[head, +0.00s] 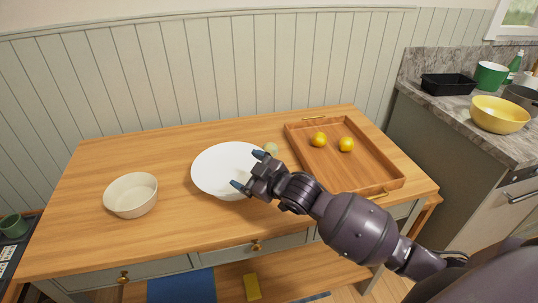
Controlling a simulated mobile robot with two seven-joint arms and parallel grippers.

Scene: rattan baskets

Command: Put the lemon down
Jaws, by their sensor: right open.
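Two yellow lemons lie in the wooden tray (372,168) on the right of the table: one lemon (319,139) to the left, the other lemon (346,144) just right of it. My right gripper (247,170) is open, its fingertips apart over the right part of the white plate (218,168). I see nothing between its fingers. It is left of the tray and apart from both lemons. My left gripper is not in view.
A small pale greenish round object (271,149) sits by the plate's right edge, close to my right gripper. A cream bowl (131,195) stands at the left of the wooden table (130,157). A counter at the right holds a yellow bowl (499,114) and a black container (447,84).

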